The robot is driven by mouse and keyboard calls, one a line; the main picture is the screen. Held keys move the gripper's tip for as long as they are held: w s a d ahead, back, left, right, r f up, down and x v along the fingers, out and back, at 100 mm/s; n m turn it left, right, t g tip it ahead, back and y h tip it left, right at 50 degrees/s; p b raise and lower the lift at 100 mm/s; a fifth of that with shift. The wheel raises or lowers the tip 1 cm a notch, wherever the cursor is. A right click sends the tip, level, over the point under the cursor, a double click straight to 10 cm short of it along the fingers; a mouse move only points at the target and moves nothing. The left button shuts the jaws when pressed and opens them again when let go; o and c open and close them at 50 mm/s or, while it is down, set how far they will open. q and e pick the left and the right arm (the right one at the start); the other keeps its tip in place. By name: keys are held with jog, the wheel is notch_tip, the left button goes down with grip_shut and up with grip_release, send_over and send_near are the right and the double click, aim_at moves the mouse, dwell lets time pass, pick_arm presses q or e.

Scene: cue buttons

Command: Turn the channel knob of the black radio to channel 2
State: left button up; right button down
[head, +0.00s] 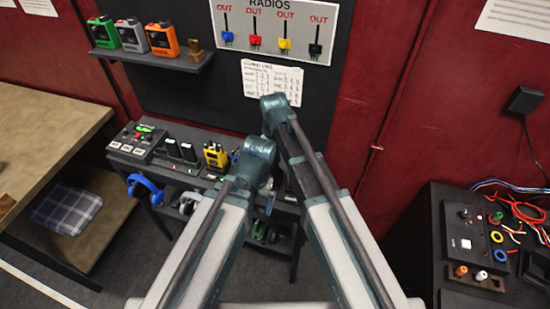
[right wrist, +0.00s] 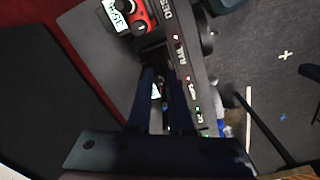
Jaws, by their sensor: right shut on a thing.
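In the right wrist view my right gripper (right wrist: 160,68) has its dark fingers close together, shut on a small dark part that looks like the channel knob of the black radio. The fingers cover most of it, so its setting cannot be read. A red device (right wrist: 138,18) with a lit display and a dark knob is just beyond the fingertips. In the head view my arms cover this part of the bench, and my left gripper does not show.
A yellow radio (head: 215,156) stands beside the black ones. A control box (head: 136,140) is at the bench's left end, with blue headphones (head: 146,189) hanging below. A shelf (head: 152,57) holds several radios. A cabinet with a wired panel (head: 474,237) stands at right.

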jog(key=shift+n, duration=0.9)
jog(key=c, duration=0.8)
grip_release()
jog(key=shift+r, duration=0.15)
notch_tip(320, 180, up, 14)
jog(key=p, duration=1.4)
jog(key=shift+s+f, duration=0.15)
jog(key=shift+f, duration=0.05)
jog(key=shift+a, duration=0.1)
